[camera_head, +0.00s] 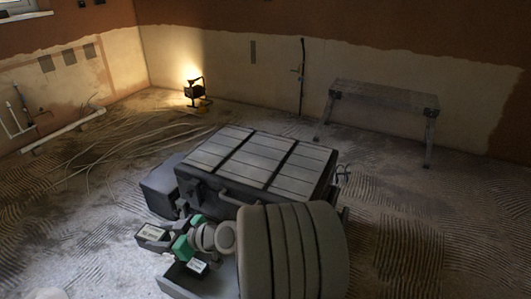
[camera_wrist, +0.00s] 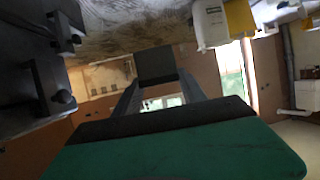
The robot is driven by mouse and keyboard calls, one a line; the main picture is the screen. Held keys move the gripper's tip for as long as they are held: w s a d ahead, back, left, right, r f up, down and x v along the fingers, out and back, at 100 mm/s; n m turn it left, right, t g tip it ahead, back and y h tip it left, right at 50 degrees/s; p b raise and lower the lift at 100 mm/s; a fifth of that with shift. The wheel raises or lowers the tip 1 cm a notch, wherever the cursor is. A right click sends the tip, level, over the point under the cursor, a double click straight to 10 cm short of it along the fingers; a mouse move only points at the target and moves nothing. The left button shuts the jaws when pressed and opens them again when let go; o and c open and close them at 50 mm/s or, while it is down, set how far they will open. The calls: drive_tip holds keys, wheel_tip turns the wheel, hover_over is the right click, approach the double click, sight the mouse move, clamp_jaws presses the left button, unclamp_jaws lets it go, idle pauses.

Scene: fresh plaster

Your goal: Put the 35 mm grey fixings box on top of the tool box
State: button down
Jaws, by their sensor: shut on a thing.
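The tool box (camera_head: 262,158) is a large dark case with a grey slatted lid, in the middle of the head view. Its lid is bare. My gripper (camera_head: 165,240), with green parts, is in front and left of it. It is shut on a small dark grey box with a white label (camera_head: 152,233), the grey fixings box; the label is too small to read surely. In the wrist view the box (camera_wrist: 156,65) sits between the two fingertips. A dark case side with latches (camera_wrist: 62,70), seemingly the tool box, shows at the left there. The held box is apart from the lid.
A second white-labelled small dark box (camera_head: 198,267) is beside my arm, low in the head view. A lit work lamp (camera_head: 195,91) and loose cables (camera_head: 125,140) lie farther back. A trestle bench (camera_head: 385,96) stands back right. A white and yellow container (camera_wrist: 222,22) shows in the wrist view.

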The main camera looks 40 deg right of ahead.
drive_tip(key=s+d+r+m+t+h+p, duration=0.1)
drive_tip(key=s+d+r+m+h+p, duration=0.35)
drive_tip(key=d+r+p, duration=0.75)
drive_tip(key=s+d+r+m+t+h+p, duration=0.1)
drive_tip(key=s+d+r+h+p, duration=0.1)
drive_tip(key=s+d+r+p, duration=1.05)
drive_tip(key=b, duration=0.6)
hover_over(258, 169)
drive_tip(key=shift+m, duration=0.25)
wheel_tip(258, 169, down, 12)
drive_tip(key=shift+s+a+f, duration=0.1)
drive_tip(key=shift+a+f, duration=0.05)
drive_tip(key=shift+f, duration=0.05)
wheel_tip(258, 169, down, 3)
drive_tip(key=shift+r+p, duration=0.15)
drive_tip(key=shift+p, duration=0.25)
drive_tip(key=shift+f, duration=0.25)
drive_tip(key=shift+f+b, duration=0.2)
drive_tip(key=shift+b, duration=0.1)
drive_tip(key=c, duration=0.7)
unclamp_jaws()
drive_tip(key=shift+o, duration=0.2)
